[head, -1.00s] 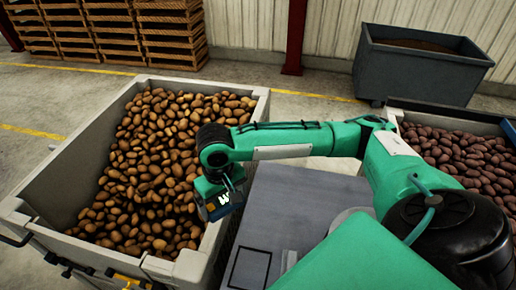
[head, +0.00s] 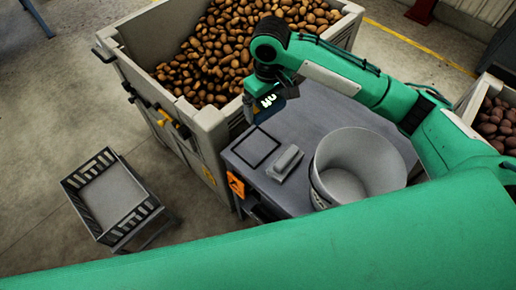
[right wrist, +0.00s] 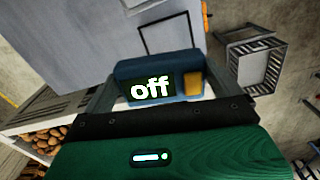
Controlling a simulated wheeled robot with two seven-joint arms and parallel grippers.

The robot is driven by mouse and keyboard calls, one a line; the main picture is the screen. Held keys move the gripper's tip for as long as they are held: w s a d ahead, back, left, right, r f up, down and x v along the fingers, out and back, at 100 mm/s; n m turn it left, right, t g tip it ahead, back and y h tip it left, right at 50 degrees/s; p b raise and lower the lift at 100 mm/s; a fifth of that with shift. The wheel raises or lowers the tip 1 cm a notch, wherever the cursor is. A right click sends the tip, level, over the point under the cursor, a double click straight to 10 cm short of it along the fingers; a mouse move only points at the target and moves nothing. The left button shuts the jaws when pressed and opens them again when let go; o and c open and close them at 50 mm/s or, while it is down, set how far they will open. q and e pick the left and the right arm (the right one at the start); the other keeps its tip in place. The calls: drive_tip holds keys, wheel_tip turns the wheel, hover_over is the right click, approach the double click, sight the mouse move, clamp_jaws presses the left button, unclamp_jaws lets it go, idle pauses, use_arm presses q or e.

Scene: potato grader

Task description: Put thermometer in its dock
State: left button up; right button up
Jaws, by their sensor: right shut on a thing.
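The thermometer, a blue block with a lit display, shows in the right wrist view (right wrist: 158,78). Its display reads "off", and an orange-yellow button sits beside it. My right gripper (head: 264,103) is shut on it, one finger at each side, above the back left of the grey table (head: 315,110). In the head view the thermometer (head: 272,99) is small and dark. On the table below lie a black square outline (head: 255,149) and a small grey block-like holder (head: 285,163); I cannot tell for certain which is the dock. My left gripper is not in view.
A large whitish bucket (head: 335,150) stands on the table, right of the grey holder. A potato bin (head: 211,128) stands directly behind and left of the table. A slotted basket (head: 110,200) stands at the left. Another potato bin (head: 468,100) is at the right.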

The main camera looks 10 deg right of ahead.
drive_tip(key=shift+w+a+f+n, duration=0.1)
drive_tip(key=shift+w+a+n, duration=0.2)
drive_tip(key=shift+a, duration=0.2)
drive_tip(key=shift+w+a+f+n, duration=0.1)
drive_tip(key=shift+w+a+n, duration=0.2)
drive_tip(key=shift+a, duration=0.15)
drive_tip(key=shift+w+a+f, duration=0.1)
drive_tip(key=shift+a, duration=0.05)
drive_tip(key=p, duration=0.2)
hover_over(258, 149)
wheel_tip(258, 149, down, 14)
drive_tip(key=shift+f, duration=0.25)
wheel_tip(258, 149, down, 5)
drive_tip(key=shift+r+p, duration=0.1)
drive_tip(key=shift+p, duration=0.4)
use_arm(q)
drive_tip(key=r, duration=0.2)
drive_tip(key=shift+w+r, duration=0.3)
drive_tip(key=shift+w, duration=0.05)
use_arm(e)
drive_tip(key=shift+f, duration=0.2)
drive_tip(key=shift+f, duration=0.15)
drive_tip(key=o, duration=0.8)
drive_tip(key=shift+c, duration=0.2)
use_arm(q)
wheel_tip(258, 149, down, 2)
drive_tip(key=shift+b, duration=1)
use_arm(e)
wheel_tip(258, 149, up, 12)
drive_tip(key=shift+r, duration=0.2)
